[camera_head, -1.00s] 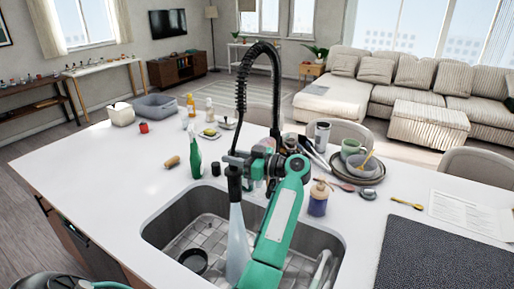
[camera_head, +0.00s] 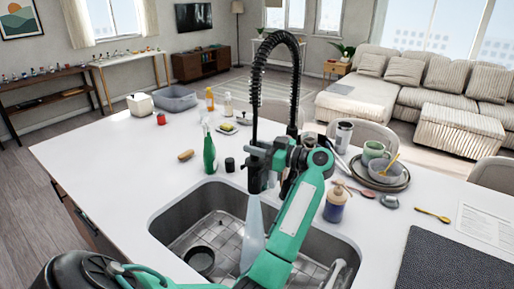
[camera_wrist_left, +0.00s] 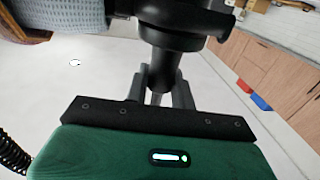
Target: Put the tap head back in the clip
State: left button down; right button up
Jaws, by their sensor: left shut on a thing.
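The black tap head (camera_head: 257,177) hangs at the end of the tap's black spring hose (camera_head: 257,98), over the sink. A pale blue stream (camera_head: 253,235) runs from it down into the sink. My left gripper (camera_head: 270,160) is shut on the tap head, which points downward. In the left wrist view the dark tap head (camera_wrist_left: 173,35) is between the gripper's fingers (camera_wrist_left: 163,85). The clip cannot be told apart from the dark parts around the gripper and the tap's upright pipe (camera_head: 297,85). My right gripper is not in view.
A green spray bottle (camera_head: 209,152) stands left of the tap. A soap bottle (camera_head: 336,205) and a tray (camera_head: 398,183) with dishes stand to the right. The left counter is mostly clear.

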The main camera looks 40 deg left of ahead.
pick_arm(q)
jog(key=c, duration=1.6)
grip_release()
jog(key=shift+w+f, duration=0.15)
jog(key=shift+w, duration=0.05)
jog(key=o, duration=0.3)
jog(key=shift+o, duration=0.7)
jog(key=shift+s, duration=0.15)
jog(key=shift+d, duration=0.25)
jog(key=b+v, duration=0.5)
jog(key=v, duration=0.6)
jog(key=shift+w+d, duration=0.25)
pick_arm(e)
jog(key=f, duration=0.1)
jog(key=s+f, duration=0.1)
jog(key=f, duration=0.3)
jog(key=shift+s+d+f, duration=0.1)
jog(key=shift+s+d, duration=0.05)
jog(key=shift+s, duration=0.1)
